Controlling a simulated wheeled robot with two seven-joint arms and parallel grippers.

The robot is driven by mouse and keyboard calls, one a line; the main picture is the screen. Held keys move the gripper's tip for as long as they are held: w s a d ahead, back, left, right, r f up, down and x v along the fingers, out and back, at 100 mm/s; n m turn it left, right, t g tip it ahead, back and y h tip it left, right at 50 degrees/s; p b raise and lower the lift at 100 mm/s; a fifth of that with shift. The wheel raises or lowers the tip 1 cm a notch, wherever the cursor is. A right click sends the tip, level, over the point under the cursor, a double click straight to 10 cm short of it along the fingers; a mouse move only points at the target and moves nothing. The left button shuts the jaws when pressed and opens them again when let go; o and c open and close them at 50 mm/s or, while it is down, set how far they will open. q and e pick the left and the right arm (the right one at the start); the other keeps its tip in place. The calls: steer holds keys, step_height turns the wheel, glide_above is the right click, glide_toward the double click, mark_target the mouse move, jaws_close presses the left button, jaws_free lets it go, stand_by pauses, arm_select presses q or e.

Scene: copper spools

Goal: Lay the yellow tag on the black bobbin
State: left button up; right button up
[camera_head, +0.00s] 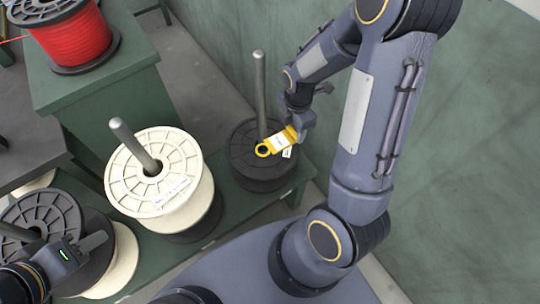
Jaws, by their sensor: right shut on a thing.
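The yellow tag (264,150) has a ring-shaped end and a white label. My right gripper (294,134) is shut on its far end. The tag is over the right part of the black bobbin (243,174), in front of its upright rod; I cannot tell whether it touches the bobbin. The black bobbin stands at the right end of the green bench. My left gripper (85,252) is at the lower left, in front of another black-flanged spool (38,212); its fingers are only partly seen, so its opening is unclear.
A large cream spool (150,195) with a metal rod (130,140) stands left of the black bobbin on the green bench (225,205). A red spool (75,38) sits on a green block at the upper left. A green wall is at the right.

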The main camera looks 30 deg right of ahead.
mark_target(291, 152)
steer(key=shift+d+f+n, duration=0.1)
steer(key=shift+f+n, duration=0.2)
steer(key=shift+f, duration=0.2)
step_height(291, 152, down, 9)
steer(key=shift+f+b, duration=0.2)
steer(key=shift+b, duration=0.9)
steer(key=shift+f, duration=0.2)
steer(key=o, duration=1)
steer(key=shift+c, duration=0.2)
steer(key=shift+r, duration=0.1)
